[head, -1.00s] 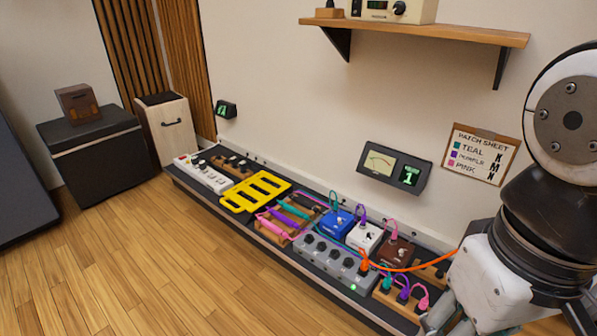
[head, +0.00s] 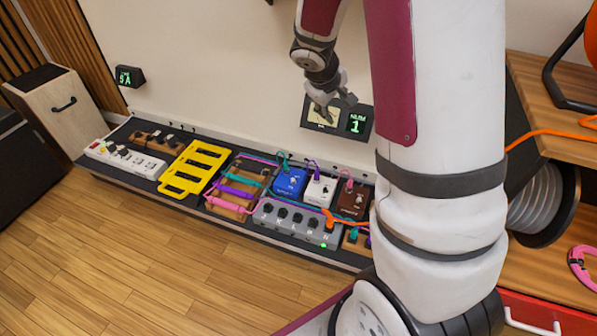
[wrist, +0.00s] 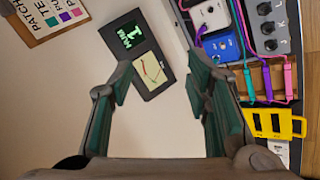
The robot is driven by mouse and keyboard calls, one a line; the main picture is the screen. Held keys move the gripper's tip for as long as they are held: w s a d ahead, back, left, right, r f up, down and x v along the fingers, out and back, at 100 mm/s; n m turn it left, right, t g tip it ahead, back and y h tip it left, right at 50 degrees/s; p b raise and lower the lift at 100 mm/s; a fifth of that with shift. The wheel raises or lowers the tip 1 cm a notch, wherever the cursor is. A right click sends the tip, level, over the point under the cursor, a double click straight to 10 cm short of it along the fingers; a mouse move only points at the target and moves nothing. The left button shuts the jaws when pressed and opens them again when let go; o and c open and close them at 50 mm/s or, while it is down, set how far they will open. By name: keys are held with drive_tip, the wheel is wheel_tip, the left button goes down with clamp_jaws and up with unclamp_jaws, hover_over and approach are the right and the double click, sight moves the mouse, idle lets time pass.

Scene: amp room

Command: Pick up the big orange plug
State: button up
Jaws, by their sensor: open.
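The big orange plug (head: 329,216) shows small in the head view, at the right end of the grey pedal (head: 290,217), just below the white pedal. My arm hides part of the board to its right. I cannot make out the orange plug in the wrist view. My gripper (head: 337,108) is raised above and behind the board, in front of the wall meter. In the wrist view my gripper (wrist: 165,88) is open and empty, its fingers wide apart, with bare wall and the meter between and beyond them.
Blue (head: 290,182), white (head: 320,190) and brown (head: 352,201) pedals with thin cables crowd the board. A yellow frame (head: 193,168) lies left of them. The wall meter (head: 322,115) is close behind my gripper. A wooden bench (head: 555,205) stands at right. Floor at front left is clear.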

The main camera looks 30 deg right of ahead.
wheel_tip(320, 180, down, 7)
drive_tip(key=w+d+n+p, duration=0.1)
drive_tip(key=w+d+n, duration=0.1)
drive_tip(key=w, duration=0.1)
drive_tip(key=n+g+y+p, duration=0.1)
drive_tip(key=n+g+y, duration=0.25)
drive_tip(key=y, duration=0.25)
hover_over(330, 219)
wheel_tip(330, 219, down, 31)
drive_tip(key=shift+d+r, duration=0.1)
drive_tip(key=shift+f+b, duration=1.6)
drive_tip(key=shift+f, duration=1.55)
drive_tip(key=shift+r, duration=0.1)
clamp_jaws()
